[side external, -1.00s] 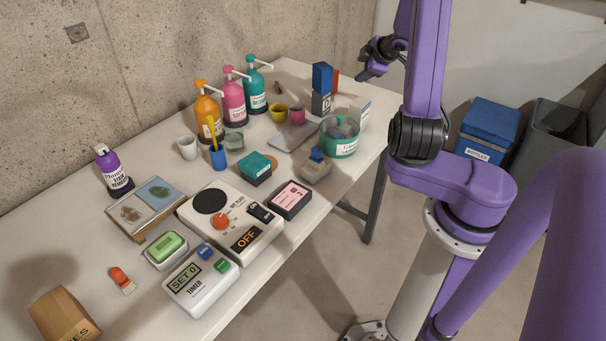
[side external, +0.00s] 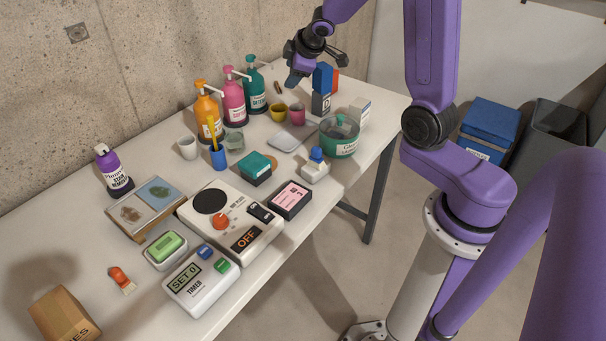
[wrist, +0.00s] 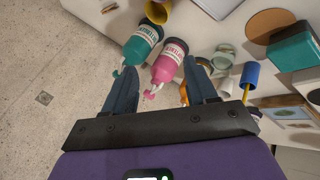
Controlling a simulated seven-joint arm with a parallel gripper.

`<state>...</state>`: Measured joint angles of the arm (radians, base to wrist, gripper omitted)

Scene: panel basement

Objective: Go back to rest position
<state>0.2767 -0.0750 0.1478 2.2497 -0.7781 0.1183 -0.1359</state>
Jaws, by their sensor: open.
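My gripper (side external: 302,72) is at the back of the table in the side external view, raised above the tabletop near the teal pump bottle and the blue and red blocks. It is open and empty. In the wrist view the two blue-grey fingers (wrist: 162,95) are spread apart with nothing held between them. Beyond them the teal bottle (wrist: 140,45) and the pink bottle (wrist: 168,62) show. I cannot tell the exact height of the gripper above the table.
The white table (side external: 345,185) holds an orange pump bottle (side external: 208,118), a blue block (side external: 322,78), a green-teal tub (side external: 340,138), a hot plate (side external: 222,205) and a timer (side external: 200,281). Blue (side external: 487,128) and grey (side external: 550,135) bins stand on the floor at right.

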